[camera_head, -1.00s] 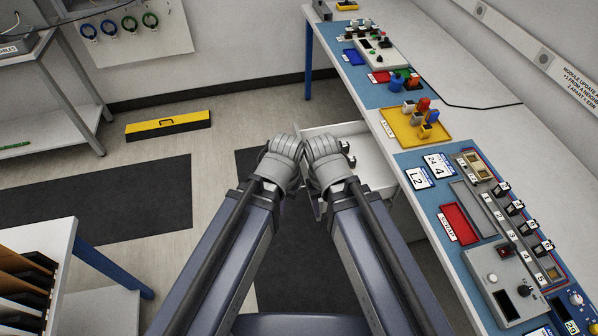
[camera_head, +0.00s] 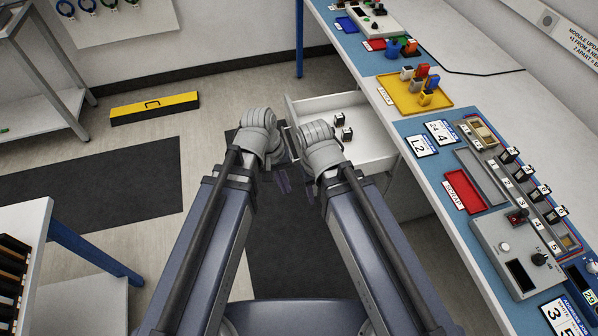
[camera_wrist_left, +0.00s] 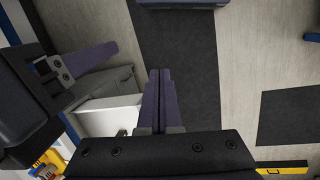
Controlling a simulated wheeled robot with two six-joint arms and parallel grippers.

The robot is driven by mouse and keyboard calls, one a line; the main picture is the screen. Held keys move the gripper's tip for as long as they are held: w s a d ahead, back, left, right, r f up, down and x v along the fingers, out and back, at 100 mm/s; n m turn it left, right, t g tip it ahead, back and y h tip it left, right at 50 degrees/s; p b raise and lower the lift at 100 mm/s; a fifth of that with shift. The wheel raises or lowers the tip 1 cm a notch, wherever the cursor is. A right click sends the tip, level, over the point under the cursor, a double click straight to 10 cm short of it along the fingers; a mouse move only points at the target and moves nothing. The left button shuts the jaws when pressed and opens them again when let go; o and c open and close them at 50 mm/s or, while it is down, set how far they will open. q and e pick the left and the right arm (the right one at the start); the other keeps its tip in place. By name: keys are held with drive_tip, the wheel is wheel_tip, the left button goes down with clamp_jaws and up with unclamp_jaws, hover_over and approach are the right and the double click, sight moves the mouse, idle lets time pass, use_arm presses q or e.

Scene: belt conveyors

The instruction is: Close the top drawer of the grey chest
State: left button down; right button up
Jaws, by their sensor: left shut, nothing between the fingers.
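The top drawer (camera_head: 372,152) of the grey chest is pulled open from under the workbench in the head view. Its pale inside shows two small black-and-white items (camera_head: 347,133). The chest body is mostly hidden under the bench. My left gripper (camera_head: 284,181) is just left of the drawer front, pointing down; its purple fingers are shut and empty in the left wrist view (camera_wrist_left: 158,100). My right gripper (camera_head: 309,192) is beside it, close to the drawer's near front corner, mostly hidden by its wrist. One of its fingers shows in the left wrist view. Contact with the drawer cannot be told.
The workbench (camera_head: 480,85) runs along the right, with a yellow tray (camera_head: 388,93) and control boxes on it. A rack (camera_head: 32,235) stands at the near left. Floor left of the drawer is clear.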

use_arm(q)
drive_tip(key=w+f+n+t+h+b, duration=0.1)
drive_tip(key=w+f+n+h+b, duration=0.8)
drive_tip(key=f+b, duration=0.75)
drive_tip(key=w+a+f+n+t+h+b, duration=0.2)
drive_tip(key=w+a+n+t+h+b, duration=0.6)
drive_tip(key=b, duration=1.3)
drive_tip(key=w+d+n+g+y, duration=0.2)
drive_tip(key=w+d+n+g, duration=0.1)
drive_tip(key=d, duration=0.9)
drive_tip(key=shift+w, duration=0.65)
use_arm(e)
wheel_tip(320, 180, down, 40)
use_arm(q)
drive_tip(key=shift+d, duration=0.1)
use_arm(e)
drive_tip(key=shift+r, duration=0.1)
